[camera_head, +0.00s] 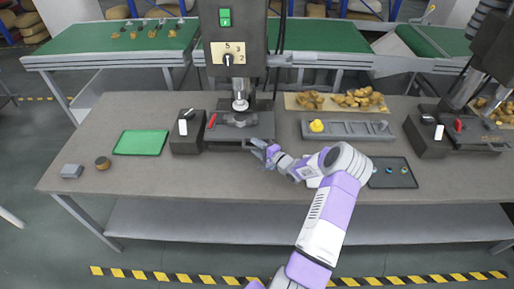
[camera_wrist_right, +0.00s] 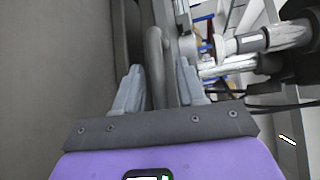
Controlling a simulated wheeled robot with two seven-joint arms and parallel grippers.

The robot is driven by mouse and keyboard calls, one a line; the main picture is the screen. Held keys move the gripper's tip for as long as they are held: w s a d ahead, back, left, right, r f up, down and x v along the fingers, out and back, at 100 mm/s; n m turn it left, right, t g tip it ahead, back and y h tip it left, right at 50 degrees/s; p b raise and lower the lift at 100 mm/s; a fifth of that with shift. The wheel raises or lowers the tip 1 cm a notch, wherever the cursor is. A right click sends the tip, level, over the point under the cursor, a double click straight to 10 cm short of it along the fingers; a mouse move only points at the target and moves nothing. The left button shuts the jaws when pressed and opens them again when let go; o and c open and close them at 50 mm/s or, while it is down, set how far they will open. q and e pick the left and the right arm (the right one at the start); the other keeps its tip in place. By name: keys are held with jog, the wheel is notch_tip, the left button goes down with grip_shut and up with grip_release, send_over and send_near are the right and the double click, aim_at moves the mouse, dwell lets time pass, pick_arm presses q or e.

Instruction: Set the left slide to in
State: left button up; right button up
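The left slide (camera_head: 226,134) is a dark carriage with a grey clamp on top, under the spindle of the middle press. A thin bar handle (camera_head: 232,148) runs along its front edge. My right gripper (camera_head: 264,150) is at the right end of this handle, low over the table. In the right wrist view the grey curved handle (camera_wrist_right: 158,62) lies between my two fingers (camera_wrist_right: 160,88). The fingers look open, with narrow gaps beside the bar; contact is hard to tell. My left gripper is not in view.
A control box (camera_head: 186,133) with a white switch and red lever adjoins the slide. A green mat (camera_head: 141,142) lies left, a grey rack (camera_head: 347,130) and dark tray (camera_head: 391,164) right. A second press slide (camera_head: 474,136) stands far right. The front left table is mostly clear.

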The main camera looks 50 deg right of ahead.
jog(key=shift+s, duration=0.1)
jog(key=s+r, duration=0.1)
jog(key=s, duration=0.6)
jog(key=shift+s+a+p, duration=0.15)
jog(key=shift+a+p, duration=0.15)
jog(key=shift+p, duration=0.05)
jog(key=shift+r, duration=0.1)
